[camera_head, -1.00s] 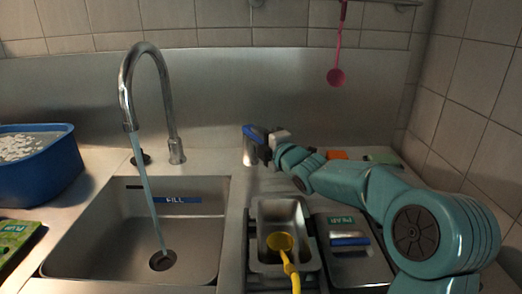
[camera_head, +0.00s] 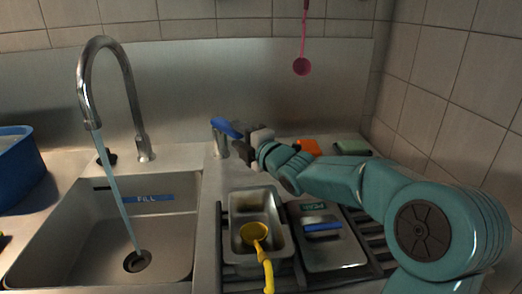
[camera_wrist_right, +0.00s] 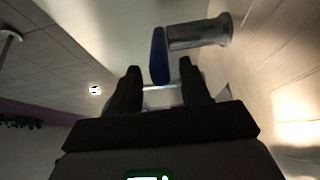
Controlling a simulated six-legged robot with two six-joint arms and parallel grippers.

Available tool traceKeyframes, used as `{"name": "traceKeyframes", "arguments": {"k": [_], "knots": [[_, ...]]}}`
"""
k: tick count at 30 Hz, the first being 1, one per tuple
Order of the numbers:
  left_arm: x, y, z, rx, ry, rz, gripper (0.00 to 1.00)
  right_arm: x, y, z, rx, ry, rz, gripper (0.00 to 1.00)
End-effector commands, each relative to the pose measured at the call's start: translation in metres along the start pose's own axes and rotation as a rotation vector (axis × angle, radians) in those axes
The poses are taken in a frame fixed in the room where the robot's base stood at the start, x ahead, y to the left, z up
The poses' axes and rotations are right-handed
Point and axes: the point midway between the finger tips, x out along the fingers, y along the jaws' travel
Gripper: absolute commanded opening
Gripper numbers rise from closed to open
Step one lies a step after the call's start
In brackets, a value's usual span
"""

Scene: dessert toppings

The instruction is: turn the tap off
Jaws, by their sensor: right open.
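The curved metal tap spout (camera_head: 107,62) stands behind the left sink, and a stream of water (camera_head: 118,200) runs from it into the basin. A metal post (camera_head: 220,145) with a blue lever (camera_head: 226,128) stands on the counter right of the spout. My right gripper (camera_head: 243,148) is open just right of the lever. In the right wrist view, the blue lever (camera_wrist_right: 159,55) is just beyond the open fingertips (camera_wrist_right: 157,78), with the metal post (camera_wrist_right: 205,33) to its right. I cannot tell whether the fingers touch it. My left gripper is out of view.
The sink (camera_head: 75,240) has a FILL label. A metal pan (camera_head: 240,200) holds a yellow ladle (camera_head: 255,232), beside a lidded pan (camera_head: 325,245). A blue tub (camera_head: 18,170) stands at left. Orange (camera_head: 308,147) and green (camera_head: 352,147) items lie behind my right arm.

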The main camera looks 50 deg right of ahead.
Motion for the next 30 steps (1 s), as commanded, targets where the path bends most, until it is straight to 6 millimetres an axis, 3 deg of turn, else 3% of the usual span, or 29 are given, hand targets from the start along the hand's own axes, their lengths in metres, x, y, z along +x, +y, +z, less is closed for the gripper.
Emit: {"name": "traceKeyframes", "arguments": {"k": [6,12,18,25,26,30], "knots": [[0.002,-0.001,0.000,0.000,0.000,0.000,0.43,-0.060,0.001,0.001,-0.001,-0.004,0.002,0.47],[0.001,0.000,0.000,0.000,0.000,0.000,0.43,-0.098,0.001,0.001,0.001,-0.003,0.002,0.47],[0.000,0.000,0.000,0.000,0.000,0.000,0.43,-0.113,0.001,0.000,0.000,-0.001,0.002,0.47],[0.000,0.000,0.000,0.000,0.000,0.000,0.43,-0.113,0.001,0.000,0.001,0.000,0.002,0.47],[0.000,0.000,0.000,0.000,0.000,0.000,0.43,-0.113,0.001,0.000,0.001,0.000,0.002,0.44],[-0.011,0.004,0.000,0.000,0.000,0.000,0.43,-0.113,0.013,0.000,0.001,0.000,0.002,0.00]]}}
